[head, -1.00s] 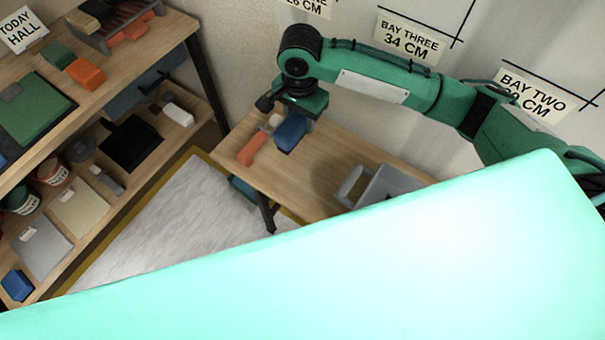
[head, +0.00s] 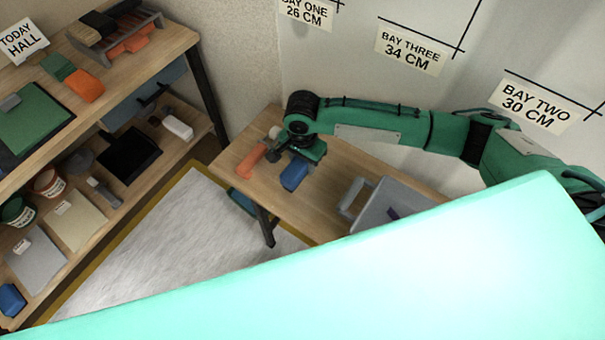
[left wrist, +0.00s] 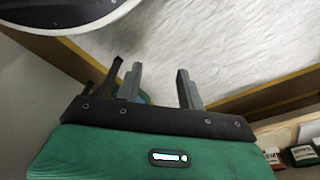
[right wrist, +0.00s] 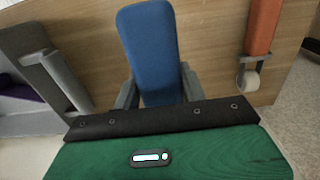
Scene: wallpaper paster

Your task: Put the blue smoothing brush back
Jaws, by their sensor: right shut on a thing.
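The blue smoothing brush (head: 294,173) is over the small wooden table, with its blue handle toward the table's front. My right gripper (head: 304,153) is shut on it. In the right wrist view the blue brush (right wrist: 152,45) sits between the two grey fingers (right wrist: 158,92) and points away from the gripper. Its end nearest the gripper is hidden. I cannot tell whether it touches the tabletop. My left gripper (left wrist: 160,85) shows only in the left wrist view; its fingers are apart with nothing between them.
On the small table (head: 225,162), an orange-handled roller (head: 250,160) lies left of the brush and a grey tray (head: 385,205) stands to the right. A shelf unit at left holds a brush rack (head: 130,40) and paste buckets (head: 47,182). My pale green body covers the lower foreground.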

